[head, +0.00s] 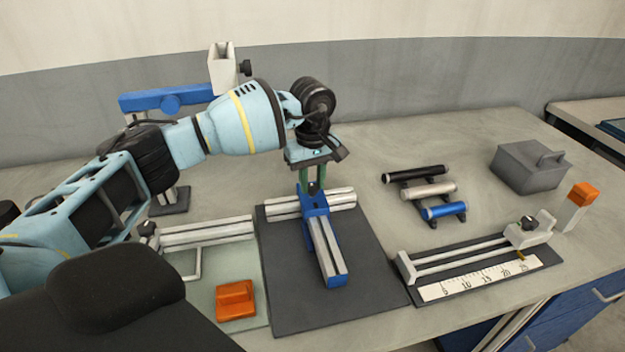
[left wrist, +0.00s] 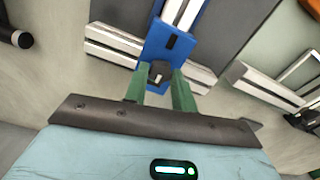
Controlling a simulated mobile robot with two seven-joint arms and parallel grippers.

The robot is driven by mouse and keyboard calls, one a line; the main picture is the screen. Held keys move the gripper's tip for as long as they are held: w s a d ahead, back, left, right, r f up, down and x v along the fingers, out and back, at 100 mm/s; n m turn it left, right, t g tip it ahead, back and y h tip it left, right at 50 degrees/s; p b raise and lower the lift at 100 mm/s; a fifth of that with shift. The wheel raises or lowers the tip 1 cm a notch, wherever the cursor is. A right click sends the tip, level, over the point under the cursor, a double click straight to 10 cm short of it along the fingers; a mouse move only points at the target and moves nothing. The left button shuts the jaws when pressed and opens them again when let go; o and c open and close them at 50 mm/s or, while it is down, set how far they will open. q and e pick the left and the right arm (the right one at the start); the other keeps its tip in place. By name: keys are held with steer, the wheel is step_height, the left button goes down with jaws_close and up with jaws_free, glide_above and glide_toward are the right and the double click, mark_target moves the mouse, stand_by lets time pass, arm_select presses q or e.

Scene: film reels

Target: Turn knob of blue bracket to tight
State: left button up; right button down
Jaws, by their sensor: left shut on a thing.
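The blue bracket (head: 316,203) joins two silver rails in a T on a dark mat (head: 290,309). It also shows in the left wrist view (left wrist: 168,46). A dark knob (left wrist: 159,71) sits on the bracket, between the green fingertips of my left gripper (left wrist: 160,82). The left gripper (head: 313,189) points down over the bracket from above and is shut on the knob. In the head view the fingers and bracket hide the knob, and I cannot tell its marking. My right gripper is not in view.
An orange block (head: 236,299) lies on a pale green mat left of the dark mat. A rack of coloured rods (head: 430,191), a ruler slide (head: 481,278), a grey box (head: 530,167) and an orange-topped post (head: 575,207) stand to the right. A blue-armed stand (head: 165,99) is behind my arm.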

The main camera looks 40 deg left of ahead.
mark_target(312, 186)
arm_select(q)
steer(key=o, duration=1)
steer(key=shift+r, duration=3.9)
